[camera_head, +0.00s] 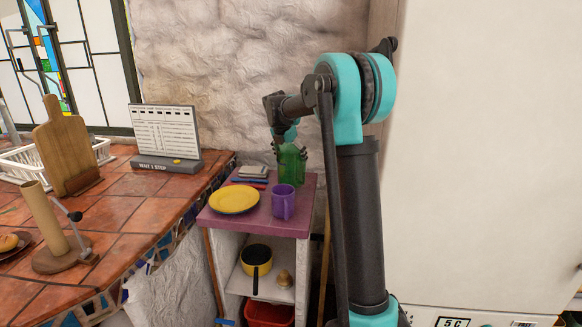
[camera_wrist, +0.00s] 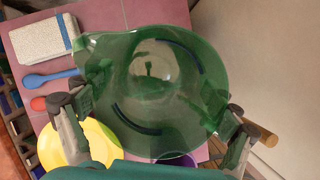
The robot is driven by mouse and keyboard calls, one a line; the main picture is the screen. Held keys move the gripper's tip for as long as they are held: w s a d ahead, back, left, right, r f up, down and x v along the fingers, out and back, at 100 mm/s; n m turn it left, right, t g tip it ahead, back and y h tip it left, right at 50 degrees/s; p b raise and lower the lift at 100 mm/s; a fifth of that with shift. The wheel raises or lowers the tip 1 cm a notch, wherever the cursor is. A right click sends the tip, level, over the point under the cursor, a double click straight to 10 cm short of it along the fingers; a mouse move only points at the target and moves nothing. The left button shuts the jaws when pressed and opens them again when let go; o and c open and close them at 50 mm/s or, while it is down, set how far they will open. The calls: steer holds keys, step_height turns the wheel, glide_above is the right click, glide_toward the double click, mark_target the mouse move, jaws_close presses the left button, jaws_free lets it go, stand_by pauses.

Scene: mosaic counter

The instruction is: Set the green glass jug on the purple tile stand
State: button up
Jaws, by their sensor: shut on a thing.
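The green glass jug (camera_head: 291,168) is at the back right of the purple tile stand (camera_head: 245,224), behind the purple mug. My gripper (camera_head: 290,148) comes from above and is shut on the jug near its top. In the wrist view my gripper's fingers (camera_wrist: 160,102) grip the jug (camera_wrist: 150,75) from both sides, and its spout points to the upper left. The jug looks upright over the stand top (camera_wrist: 100,14). I cannot tell whether its base touches the tiles.
A yellow plate (camera_head: 234,199) and a purple mug (camera_head: 283,203) occupy the front of the stand. A white block (camera_wrist: 40,50), a blue spoon (camera_wrist: 50,78) and a red item lie left of the jug. A tiled counter (camera_head: 115,213) stands left; a white panel (camera_head: 480,150) is right.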

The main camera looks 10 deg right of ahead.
steer(key=shift+f, duration=1.65)
steer(key=shift+f, duration=0.1)
steer(key=o, duration=1.3)
steer(key=v, duration=1.2)
steer(key=s+d+f+m, duration=0.2)
steer(key=s+f+m, duration=0.2)
steer(key=s+m, duration=0.1)
steer(key=s+d+f+m+y, duration=0.1)
steer(key=s+f+m, duration=0.3)
steer(key=s, duration=0.4)
steer(key=s+d+f+m, duration=0.2)
steer(key=s+f+m, duration=0.3)
steer(key=s+m, duration=0.1)
steer(key=shift+s+d+y, duration=0.3)
steer(key=shift+s, duration=0.15)
steer(key=s+f+m, duration=0.4)
steer(key=s, duration=0.2)
steer(key=s+f+m, duration=0.4)
steer(key=s, duration=0.2)
steer(key=s+f+m+y, duration=0.1)
steer(key=s+f+m, duration=0.3)
steer(key=s+m, duration=0.1)
steer(key=shift+s+d+f+t, duration=0.1)
steer(key=shift+s+d+t, duration=0.1)
steer(key=shift+s, duration=0.2)
steer(key=shift+s+d+f+t, duration=0.1)
steer(key=shift+s+d+t, duration=0.1)
steer(key=shift+s, duration=0.2)
